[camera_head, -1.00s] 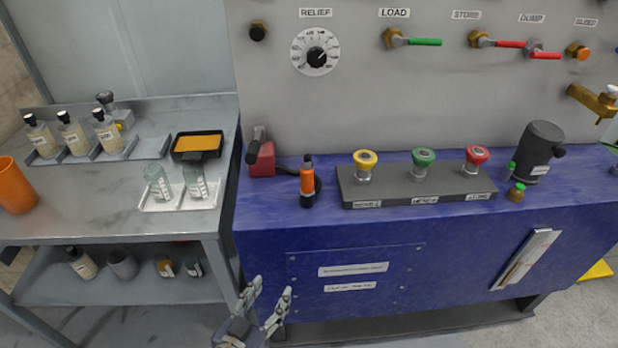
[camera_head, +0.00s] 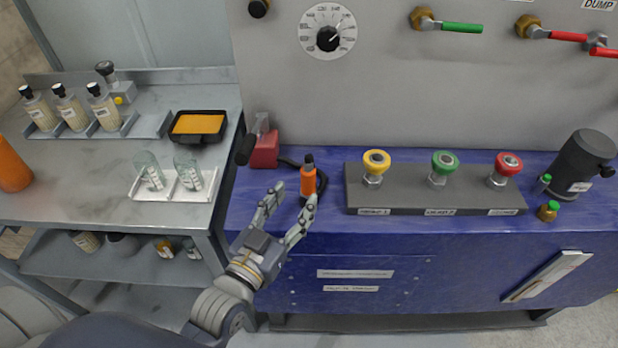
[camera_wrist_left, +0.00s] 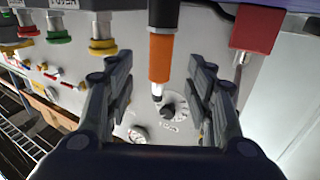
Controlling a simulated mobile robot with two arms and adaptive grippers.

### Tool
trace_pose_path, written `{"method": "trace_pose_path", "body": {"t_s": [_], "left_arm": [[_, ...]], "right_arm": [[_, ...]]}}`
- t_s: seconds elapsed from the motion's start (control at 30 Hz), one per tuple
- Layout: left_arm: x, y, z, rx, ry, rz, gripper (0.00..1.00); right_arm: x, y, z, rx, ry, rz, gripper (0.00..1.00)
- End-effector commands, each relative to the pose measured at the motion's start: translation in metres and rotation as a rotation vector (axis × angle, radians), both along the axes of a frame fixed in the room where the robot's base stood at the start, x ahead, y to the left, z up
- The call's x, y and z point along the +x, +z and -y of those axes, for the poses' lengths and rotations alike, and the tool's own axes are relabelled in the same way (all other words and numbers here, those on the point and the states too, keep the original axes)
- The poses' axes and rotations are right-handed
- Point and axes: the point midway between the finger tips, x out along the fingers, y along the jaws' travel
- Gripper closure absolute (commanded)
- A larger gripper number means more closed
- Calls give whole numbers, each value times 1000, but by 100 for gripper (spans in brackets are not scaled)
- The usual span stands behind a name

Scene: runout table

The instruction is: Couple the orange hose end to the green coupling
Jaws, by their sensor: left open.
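The orange hose end (camera_head: 308,181) stands upright on the blue bench near its left end, with a black tip on top. In the left wrist view the orange hose end (camera_wrist_left: 161,56) shows between the two fingers. The green coupling (camera_head: 444,162) is the middle one on a grey block, between a yellow and a red coupling. It also shows at the upper left of the left wrist view (camera_wrist_left: 59,37). My left gripper (camera_head: 290,201) is open, with its fingers just short of the hose end and apart from it. My right gripper is in neither view.
The grey block (camera_head: 435,202) carries the yellow coupling (camera_head: 375,164) and the red coupling (camera_head: 507,166). A red block with a black lever (camera_head: 265,149) stands left of the hose end. A dark cylinder (camera_head: 582,163) stands at the right. A steel side table (camera_head: 90,190) holds bottles.

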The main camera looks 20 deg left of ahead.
Motion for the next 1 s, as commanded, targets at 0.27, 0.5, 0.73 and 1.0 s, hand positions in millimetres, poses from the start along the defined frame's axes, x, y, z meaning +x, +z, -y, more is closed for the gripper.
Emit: {"method": "trace_pose_path", "body": {"t_s": [0.27,0.5,0.73,1.0], "left_arm": [[19,0,3,0,-1,0,51],[49,0,8,1,0,2,51],[67,-2,11,1,0,0,51],[67,-3,11,1,0,0,60]], "right_arm": [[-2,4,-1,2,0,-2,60],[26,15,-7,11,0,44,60],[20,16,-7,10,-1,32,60],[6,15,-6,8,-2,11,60]]}}
